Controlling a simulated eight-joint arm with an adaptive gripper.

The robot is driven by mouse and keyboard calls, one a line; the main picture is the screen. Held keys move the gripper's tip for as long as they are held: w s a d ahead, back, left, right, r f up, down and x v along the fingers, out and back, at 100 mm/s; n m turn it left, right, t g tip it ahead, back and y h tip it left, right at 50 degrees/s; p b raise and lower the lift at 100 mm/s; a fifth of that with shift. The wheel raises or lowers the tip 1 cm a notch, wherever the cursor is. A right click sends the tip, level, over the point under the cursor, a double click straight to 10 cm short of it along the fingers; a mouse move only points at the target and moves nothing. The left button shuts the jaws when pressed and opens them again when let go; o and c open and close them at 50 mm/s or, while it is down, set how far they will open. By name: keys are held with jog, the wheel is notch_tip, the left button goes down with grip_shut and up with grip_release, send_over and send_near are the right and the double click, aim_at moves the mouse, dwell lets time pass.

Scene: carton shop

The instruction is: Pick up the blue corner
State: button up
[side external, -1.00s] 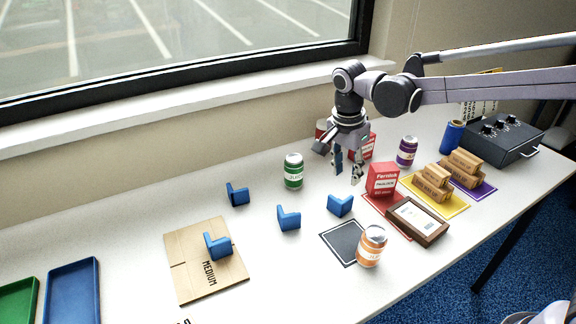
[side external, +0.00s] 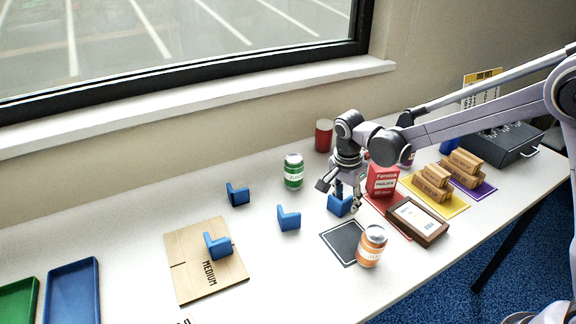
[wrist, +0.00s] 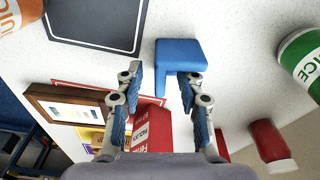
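A blue corner (side external: 337,206) sits on the white table beside the black-bordered mat, and my gripper (side external: 346,197) is down at it from above. In the wrist view the blue corner (wrist: 182,54) lies just ahead of my fingertips, nearer the right finger. My gripper (wrist: 162,85) is open in the wrist view, with its two blue-padded fingers apart and no object clearly held between them. I cannot tell whether a finger touches the corner. Two more blue corners (side external: 288,218) (side external: 237,194) stand on the table to the left, and another (side external: 217,246) lies on the cardboard sheet.
A red box (side external: 382,181) stands close to the right of my gripper, with a brown frame (side external: 417,221) in front. An orange can (side external: 371,246) stands near the black mat (side external: 343,241). A green can (side external: 293,171) is behind left. The table between the corners is clear.

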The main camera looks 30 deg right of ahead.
jog(key=shift+f, duration=0.15)
grip_shut()
dwell(0.4)
